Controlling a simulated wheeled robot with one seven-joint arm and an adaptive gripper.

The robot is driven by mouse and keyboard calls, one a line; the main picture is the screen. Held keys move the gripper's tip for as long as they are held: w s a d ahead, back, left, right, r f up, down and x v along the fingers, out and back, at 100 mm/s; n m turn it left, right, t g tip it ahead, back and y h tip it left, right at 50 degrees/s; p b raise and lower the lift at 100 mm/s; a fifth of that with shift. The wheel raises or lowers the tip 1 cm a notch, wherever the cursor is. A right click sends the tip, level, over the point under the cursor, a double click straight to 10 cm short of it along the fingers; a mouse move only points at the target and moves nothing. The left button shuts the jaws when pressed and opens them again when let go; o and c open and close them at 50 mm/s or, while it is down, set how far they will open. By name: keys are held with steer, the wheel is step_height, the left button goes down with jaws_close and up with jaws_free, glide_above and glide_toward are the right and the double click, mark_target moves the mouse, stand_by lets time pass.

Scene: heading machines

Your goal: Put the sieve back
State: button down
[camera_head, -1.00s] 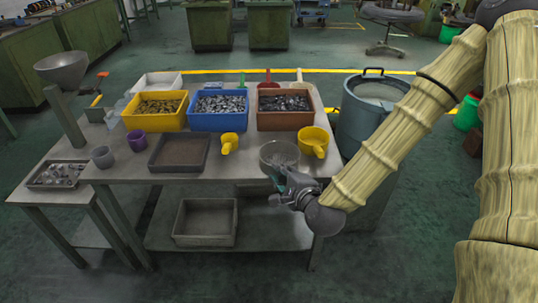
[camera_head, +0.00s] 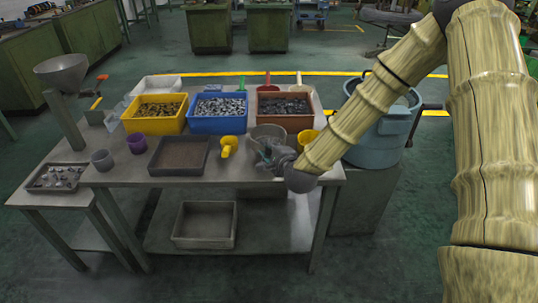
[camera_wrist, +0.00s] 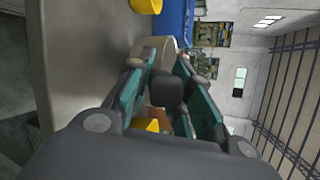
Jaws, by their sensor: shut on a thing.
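The sieve (camera_head: 268,132) is a round grey pan above the right part of the grey work table, in front of the brown bin. My gripper (camera_head: 270,153) is shut on its near side, and my arm reaches in from the right. In the wrist view, my teal-padded fingers (camera_wrist: 165,62) point at the pale curved wall of the sieve (camera_wrist: 157,46). The inside of the sieve is too small to make out, and I cannot tell whether it touches the table.
Yellow (camera_head: 158,126), blue (camera_head: 217,125) and brown (camera_head: 284,122) bins of metal parts stand behind. A dark tray (camera_head: 180,172) lies further left. A blue barrel (camera_head: 385,140) stands beyond the table.

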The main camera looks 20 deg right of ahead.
steer(key=shift+w, duration=0.45)
steer(key=shift+w+f, duration=0.15)
steer(key=shift+f+p, duration=0.4)
steer(key=shift+f, duration=1.25)
steer(key=c, duration=1.3)
jaws_free()
